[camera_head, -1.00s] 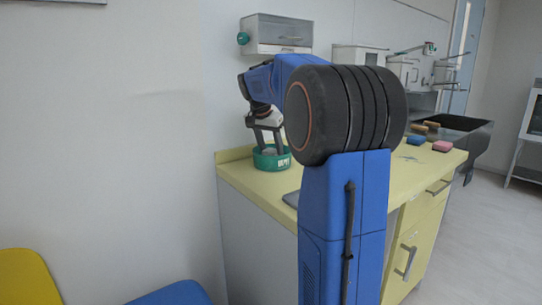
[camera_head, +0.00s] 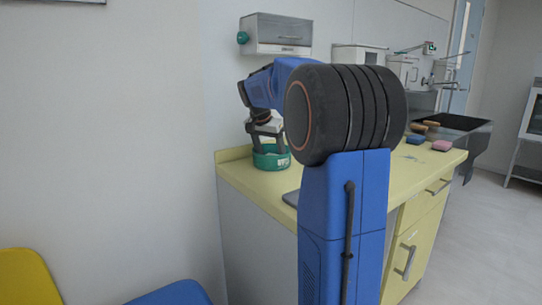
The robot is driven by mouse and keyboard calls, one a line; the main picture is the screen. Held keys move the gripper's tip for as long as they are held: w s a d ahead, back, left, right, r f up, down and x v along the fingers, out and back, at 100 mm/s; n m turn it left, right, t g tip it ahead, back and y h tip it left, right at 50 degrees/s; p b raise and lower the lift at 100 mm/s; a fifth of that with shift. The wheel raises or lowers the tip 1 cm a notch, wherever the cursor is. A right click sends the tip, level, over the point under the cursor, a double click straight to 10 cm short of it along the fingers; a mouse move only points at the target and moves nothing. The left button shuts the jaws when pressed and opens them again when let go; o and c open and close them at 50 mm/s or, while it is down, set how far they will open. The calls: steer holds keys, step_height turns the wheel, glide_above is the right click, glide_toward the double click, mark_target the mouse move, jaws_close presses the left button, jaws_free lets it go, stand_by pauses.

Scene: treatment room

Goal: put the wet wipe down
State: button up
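A round green tub (camera_head: 270,161) with white lettering on its side stands on the back left of the yellow counter. My gripper (camera_head: 267,146) points down into the tub's mouth. Its two dark fingers stand apart, one towards each side of the tub, with a gap between them. The fingertips are hidden behind the tub's rim. I cannot make out a wet wipe; anything inside the tub is hidden from this view.
The yellow counter (camera_head: 240,180) has drawers on its front. Sponges, one blue (camera_head: 415,139) and one pink (camera_head: 442,145), lie near the dark sink (camera_head: 455,122). A dispenser (camera_head: 277,34) hangs on the wall above my gripper. Chairs stand at the lower left.

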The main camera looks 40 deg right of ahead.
steer(key=v, duration=1.2)
steer(key=shift+s, duration=0.1)
